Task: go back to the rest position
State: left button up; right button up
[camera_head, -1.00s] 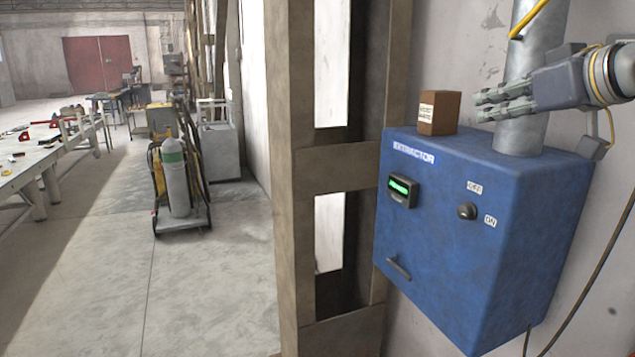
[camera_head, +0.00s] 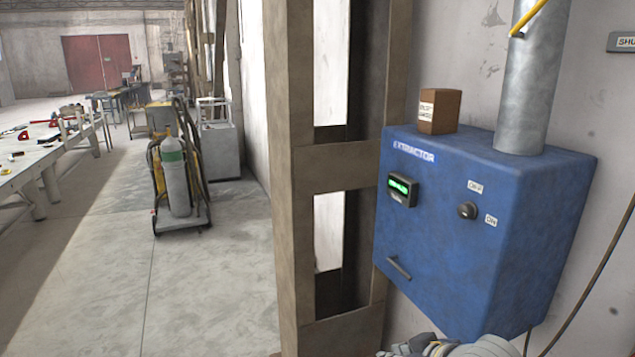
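The blue extractor box (camera_head: 450,240) is fixed to the wall at the right. It has a lit green display (camera_head: 401,189), a dark knob (camera_head: 467,210) between the OFF and ON labels, and a handle (camera_head: 398,268) low on its front. My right gripper (camera_head: 392,352) shows at the bottom edge, below the box and apart from the knob. It is mostly cut off, so its opening is hidden. My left gripper is not in view.
A small brown box (camera_head: 440,111) and a metal pipe (camera_head: 533,90) stand on top of the extractor. A brown steel column (camera_head: 300,200) is left of it. A gas cylinder cart (camera_head: 177,180) and a workbench (camera_head: 45,155) stand farther left, with open floor between.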

jog(key=s+d+f+m+g+h, duration=0.1)
jog(key=s+d+f+g, duration=0.1)
jog(key=s+f, duration=0.55)
jog(key=s+d+f+m+g+h, duration=0.15)
jog(key=s+f, duration=0.35)
jog(key=s, duration=0.6)
jog(key=s+d+f+m+g+h, duration=0.1)
jog(key=s+d+f, duration=0.1)
jog(key=s+f, duration=0.55)
jog(key=s+f+g+b, duration=0.1)
jog(key=s+f+b, duration=0.1)
jog(key=f, duration=1.2)
jog(key=s+f+g+b, duration=0.1)
jog(key=f+b, duration=0.1)
jog(key=f, duration=1.2)
jog(key=s+d+f+b, duration=0.3)
jog(key=s+f, duration=1.3)
jog(key=f, duration=0.3)
jog(key=shift+s+f+g, duration=0.2)
jog(key=shift+s+g, duration=0.15)
